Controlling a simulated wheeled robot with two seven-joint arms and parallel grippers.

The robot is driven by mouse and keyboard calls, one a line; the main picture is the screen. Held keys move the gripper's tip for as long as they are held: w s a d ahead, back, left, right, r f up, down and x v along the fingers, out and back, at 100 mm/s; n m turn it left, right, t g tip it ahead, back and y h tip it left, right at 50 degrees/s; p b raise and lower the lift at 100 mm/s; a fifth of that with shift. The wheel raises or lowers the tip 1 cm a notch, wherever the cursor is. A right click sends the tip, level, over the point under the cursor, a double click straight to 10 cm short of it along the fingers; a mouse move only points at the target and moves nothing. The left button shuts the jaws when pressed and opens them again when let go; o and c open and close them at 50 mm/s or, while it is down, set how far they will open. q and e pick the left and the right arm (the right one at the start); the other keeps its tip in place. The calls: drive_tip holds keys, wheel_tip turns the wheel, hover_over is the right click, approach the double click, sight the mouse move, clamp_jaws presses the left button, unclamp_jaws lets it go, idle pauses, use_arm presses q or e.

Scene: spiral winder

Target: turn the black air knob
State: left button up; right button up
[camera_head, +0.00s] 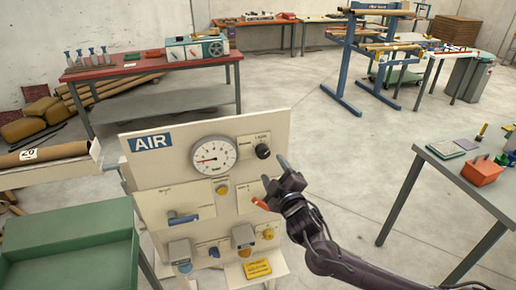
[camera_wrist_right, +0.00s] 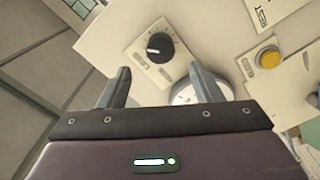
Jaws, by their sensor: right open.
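The black air knob (camera_head: 263,151) sits on the upper right of the cream AIR panel (camera_head: 180,178), right of a round pressure gauge (camera_head: 213,156). In the right wrist view the knob (camera_wrist_right: 159,47) shows ahead of the fingertips, on a light plate with markings. A pale line marks the knob's face. My right gripper (camera_head: 274,171) is in front of the panel, just below and right of the knob. Its two fingers (camera_wrist_right: 158,78) are open and apart, with nothing between them. The gauge is partly hidden behind a finger in the wrist view. My left gripper is not in view.
Below the knob are an orange-red lever (camera_head: 260,203), a yellow button (camera_head: 222,190) and a blue handle (camera_head: 182,217). A green tray (camera_head: 75,245) stands at the left. A grey table (camera_head: 470,185) with a red box is at the right. The floor between is clear.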

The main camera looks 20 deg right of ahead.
sight(264, 155)
drive_tip(key=w+p, duration=0.2)
drive_tip(key=w, duration=0.5)
drive_tip(key=shift+w+a, duration=0.2)
drive_tip(key=c, duration=1)
